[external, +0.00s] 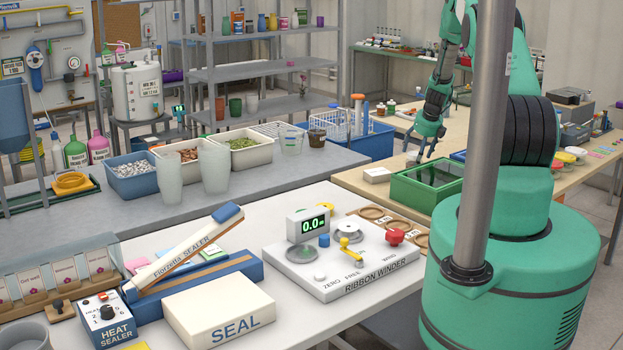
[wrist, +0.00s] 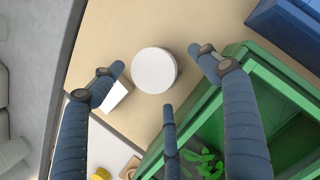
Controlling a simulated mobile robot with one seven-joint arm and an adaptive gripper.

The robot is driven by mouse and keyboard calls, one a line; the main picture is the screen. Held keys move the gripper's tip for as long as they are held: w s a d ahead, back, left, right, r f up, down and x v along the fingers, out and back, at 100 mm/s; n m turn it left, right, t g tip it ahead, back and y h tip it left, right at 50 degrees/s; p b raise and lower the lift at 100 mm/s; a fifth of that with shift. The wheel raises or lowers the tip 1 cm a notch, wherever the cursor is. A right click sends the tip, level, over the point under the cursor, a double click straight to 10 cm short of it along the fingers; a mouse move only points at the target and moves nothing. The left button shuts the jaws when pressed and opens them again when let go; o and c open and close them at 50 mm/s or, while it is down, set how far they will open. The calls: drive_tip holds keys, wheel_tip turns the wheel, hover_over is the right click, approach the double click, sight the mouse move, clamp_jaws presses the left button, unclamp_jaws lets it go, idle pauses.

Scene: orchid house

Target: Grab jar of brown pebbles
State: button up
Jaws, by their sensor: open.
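A round white top (wrist: 154,70), seen from straight above, lies between my fingertips in the wrist view. In the external view my gripper (external: 420,152) points down over the wooden table, just behind the green crate. Little of the jar can be made out there.
A green crate (external: 398,193) with a green interior stands close to the right in the wrist view (wrist: 243,62). A small white box (external: 376,174) sits left of the white top. A blue container (wrist: 285,25) is at the upper right. Bare tabletop lies above the white top.

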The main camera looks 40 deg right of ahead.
drive_tip(key=shift+f, duration=0.15)
drive_tip(key=shift+p+x, duration=0.5)
drive_tip(key=shift+x, duration=1.95)
drive_tip(key=shift+d, duration=0.1)
drive_tip(key=c, duration=1.5)
drive_tip(key=shift+o, duration=0.2)
drive_tip(key=shift+r, duration=0.2)
drive_tip(key=shift+r+b, duration=0.55)
drive_tip(key=shift+r, duration=4.3)
drive_tip(key=shift+w, duration=0.1)
